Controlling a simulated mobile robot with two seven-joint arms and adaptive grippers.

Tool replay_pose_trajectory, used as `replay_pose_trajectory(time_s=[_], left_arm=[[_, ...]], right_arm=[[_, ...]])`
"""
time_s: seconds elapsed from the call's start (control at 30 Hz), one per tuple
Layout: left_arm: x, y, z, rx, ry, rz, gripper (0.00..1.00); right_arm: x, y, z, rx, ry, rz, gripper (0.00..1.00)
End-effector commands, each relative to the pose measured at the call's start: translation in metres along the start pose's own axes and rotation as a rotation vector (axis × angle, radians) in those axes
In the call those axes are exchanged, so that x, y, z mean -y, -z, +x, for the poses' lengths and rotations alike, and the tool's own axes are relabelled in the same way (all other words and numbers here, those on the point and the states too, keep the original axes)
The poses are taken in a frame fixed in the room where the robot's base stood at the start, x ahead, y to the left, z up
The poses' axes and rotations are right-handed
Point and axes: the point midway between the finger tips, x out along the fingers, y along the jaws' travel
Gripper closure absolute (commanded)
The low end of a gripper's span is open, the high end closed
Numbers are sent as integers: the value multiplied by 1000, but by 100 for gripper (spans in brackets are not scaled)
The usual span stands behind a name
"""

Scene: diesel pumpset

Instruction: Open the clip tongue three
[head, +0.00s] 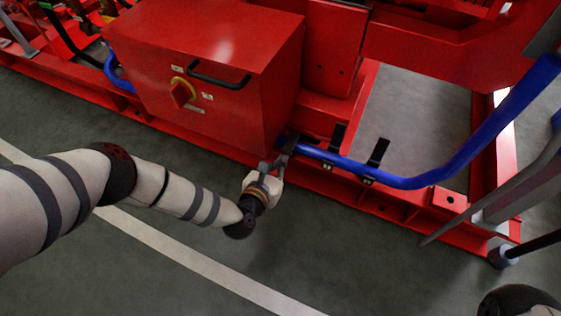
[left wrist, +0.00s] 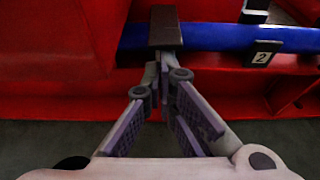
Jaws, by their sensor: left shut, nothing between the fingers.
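A dark clip tongue (left wrist: 165,27) lies across the blue hose in the left wrist view, straight ahead of my left gripper (left wrist: 166,70). Its number label is not visible, and I cannot tell whether it is open. My left gripper is shut and empty, its fingertips at the tongue's lower end; I cannot tell if they touch. In the head view my left gripper (head: 283,157) is at the hose by the red box's lower right corner, largely covering this clip. Two other black tongues (head: 337,137) (head: 378,152) stick up beyond the hose to the right. My right gripper is not in view.
The blue hose (head: 430,178) runs along the red base frame (head: 400,213) and rises at right. A red box (head: 205,75) with a handle and rotary switch stands left of the clips. A label "2" (left wrist: 262,55) marks the neighbouring clip. The floor in front is clear.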

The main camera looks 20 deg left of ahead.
Motion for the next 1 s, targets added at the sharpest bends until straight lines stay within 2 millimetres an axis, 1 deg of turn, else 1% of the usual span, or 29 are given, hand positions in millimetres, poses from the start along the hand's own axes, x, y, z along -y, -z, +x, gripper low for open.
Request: replay_pose_trajectory(time_s=[0.37,0.6,0.67,1.0], left_arm=[[0,-14,-6,-99,1,-1,100],[0,-34,-12,-267,2,-1,100],[0,-35,-14,-272,2,0,100],[0,-58,-15,-272,0,-1,100]], right_arm=[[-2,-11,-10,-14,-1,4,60],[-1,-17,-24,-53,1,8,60],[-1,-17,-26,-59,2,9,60],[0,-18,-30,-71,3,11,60]])
